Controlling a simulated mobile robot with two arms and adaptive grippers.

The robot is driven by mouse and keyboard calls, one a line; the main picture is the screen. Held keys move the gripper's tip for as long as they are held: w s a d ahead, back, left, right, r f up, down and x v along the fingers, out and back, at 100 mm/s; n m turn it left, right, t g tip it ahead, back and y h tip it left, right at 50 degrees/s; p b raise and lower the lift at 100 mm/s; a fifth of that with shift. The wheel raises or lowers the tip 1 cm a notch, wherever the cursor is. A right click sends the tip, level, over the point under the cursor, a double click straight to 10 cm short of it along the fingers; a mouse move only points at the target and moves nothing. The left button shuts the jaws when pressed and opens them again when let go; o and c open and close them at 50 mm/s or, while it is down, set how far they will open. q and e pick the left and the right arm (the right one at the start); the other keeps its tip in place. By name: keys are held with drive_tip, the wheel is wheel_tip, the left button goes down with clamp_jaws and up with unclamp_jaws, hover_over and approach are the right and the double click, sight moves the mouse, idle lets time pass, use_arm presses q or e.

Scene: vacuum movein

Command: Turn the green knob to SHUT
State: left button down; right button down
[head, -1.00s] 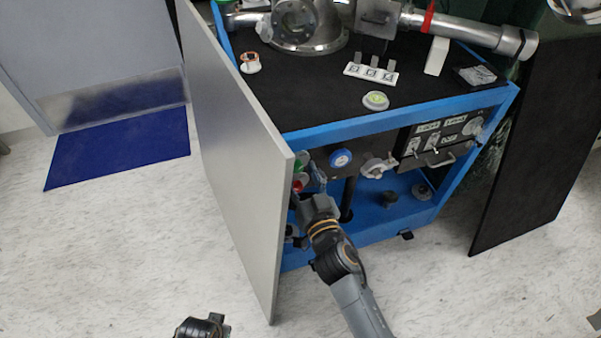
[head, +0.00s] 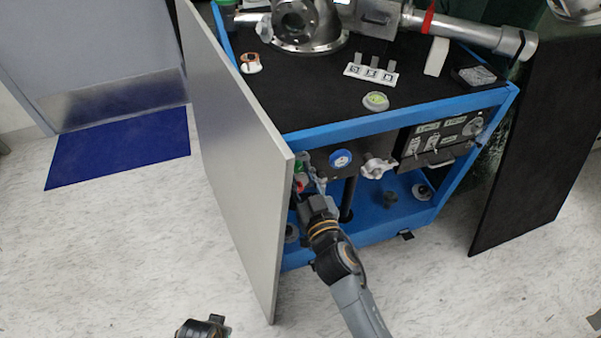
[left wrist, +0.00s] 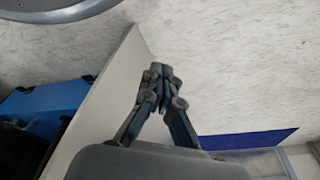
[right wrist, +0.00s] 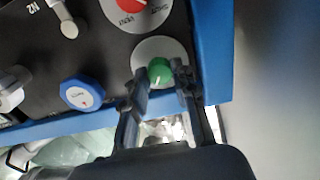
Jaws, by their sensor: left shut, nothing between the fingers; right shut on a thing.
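The green knob (right wrist: 159,71) sits on a pale round plate on the cart's dark panel, with a white mark on its face. My right gripper (right wrist: 161,84) is shut on the green knob, one finger on each side of it. In the head view the green knob (head: 298,167) is partly hidden by the grey door, and my right gripper (head: 310,184) reaches in beside the door's edge. Lettering for SHUT on the knob's plate cannot be made out. My left gripper (left wrist: 164,75) is shut and empty, over the floor near the grey door.
A red knob (right wrist: 130,4) and a blue knob (right wrist: 84,93) are close to the green one. The grey door (head: 225,160) stands left of my right arm. The blue frame (right wrist: 212,50) borders the panel.

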drive_tip(key=n, duration=0.2)
drive_tip(key=shift+n, duration=0.4)
drive_tip(key=n, duration=0.3)
drive_tip(key=shift+n, duration=0.3)
drive_tip(key=shift+n+p, duration=0.3)
drive_tip(key=shift+n, duration=0.6)
drive_tip(key=n, duration=0.2)
drive_tip(key=shift+n, duration=0.4)
drive_tip(key=n, duration=0.3)
drive_tip(key=shift+n, duration=0.5)
use_arm(q)
drive_tip(key=shift+s+f, duration=0.45)
drive_tip(key=shift+f, duration=0.3)
use_arm(e)
drive_tip(key=shift+f+n, duration=0.1)
drive_tip(key=shift+n, duration=0.2)
